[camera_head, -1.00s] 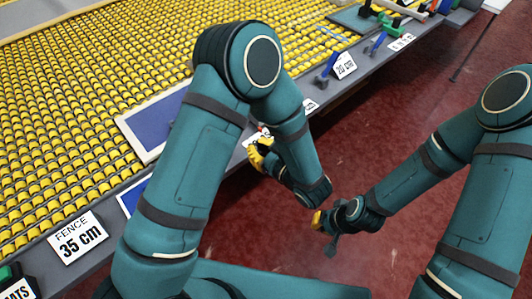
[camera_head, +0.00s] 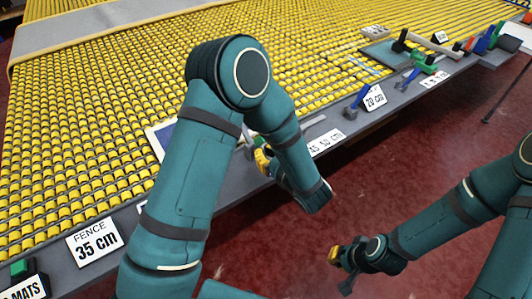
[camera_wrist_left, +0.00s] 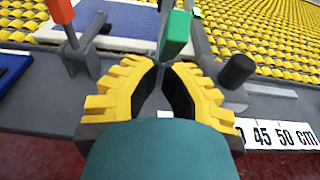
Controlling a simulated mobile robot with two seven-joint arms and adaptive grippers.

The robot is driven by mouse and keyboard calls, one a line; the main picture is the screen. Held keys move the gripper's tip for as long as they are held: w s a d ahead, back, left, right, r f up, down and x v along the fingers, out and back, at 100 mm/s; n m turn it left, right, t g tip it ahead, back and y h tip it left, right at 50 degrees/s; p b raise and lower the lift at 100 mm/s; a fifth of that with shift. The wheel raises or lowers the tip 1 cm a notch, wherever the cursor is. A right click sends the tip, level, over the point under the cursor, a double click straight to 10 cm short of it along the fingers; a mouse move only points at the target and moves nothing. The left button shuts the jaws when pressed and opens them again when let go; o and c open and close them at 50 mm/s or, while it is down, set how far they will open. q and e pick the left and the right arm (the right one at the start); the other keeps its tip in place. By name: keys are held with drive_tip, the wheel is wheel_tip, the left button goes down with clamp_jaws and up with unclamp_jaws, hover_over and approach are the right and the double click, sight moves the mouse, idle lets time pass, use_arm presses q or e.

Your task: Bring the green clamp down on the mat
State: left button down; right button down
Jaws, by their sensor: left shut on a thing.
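The green clamp shows its upright green handle (camera_wrist_left: 175,33) in the left wrist view, with a grey lever below it. My left gripper (camera_wrist_left: 163,68) has yellow fingers and black pads and is shut on the clamp's lever, just below the green handle. In the head view this gripper (camera_head: 262,160) is at the table's front edge, partly behind my left arm. The blue mat (camera_wrist_left: 125,20) with a white border lies beyond it; in the head view only a corner of the mat (camera_head: 160,135) shows. My right gripper (camera_head: 340,258) hangs over the red floor, away from the table; its jaws are unclear.
A red-orange handle (camera_wrist_left: 60,12) stands left of the fingers, and a black knob (camera_wrist_left: 237,70) stands right. A ruler strip (camera_wrist_left: 285,134) runs along the edge. Yellow rollers (camera_head: 70,150) cover the table. Blue clamps (camera_head: 358,102) stand further right.

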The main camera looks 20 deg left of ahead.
sight(259, 138)
use_arm(q)
drive_tip(key=shift+w+a+r+g+h+p, duration=0.15)
drive_tip(key=shift+r+g+h+p, duration=0.15)
drive_tip(key=shift+p, duration=0.2)
drive_tip(key=shift+a+r+p, duration=0.15)
drive_tip(key=shift+r+p, duration=0.05)
drive_tip(key=shift+p, duration=0.25)
drive_tip(key=shift+w+a+r+g+h+p, duration=0.25)
drive_tip(key=shift+r+g+h+p, duration=0.25)
drive_tip(key=shift+h+p, duration=0.15)
drive_tip(key=shift+w+a+r+g+h+p, duration=0.4)
drive_tip(key=shift+r+g+h+p, duration=0.2)
drive_tip(key=shift+p, duration=0.65)
drive_tip(key=shift+w+a+r+h+p, duration=0.1)
drive_tip(key=shift+a+h+p, duration=0.15)
drive_tip(key=shift+h+p, duration=0.1)
drive_tip(key=shift+w+a+r+g+h, duration=0.1)
drive_tip(key=shift+w+a+g+h, duration=0.2)
drive_tip(key=shift+g+h, duration=0.15)
drive_tip(key=shift+w+a, duration=0.15)
drive_tip(key=shift+a, duration=0.05)
drive_tip(key=shift+a, duration=0.15)
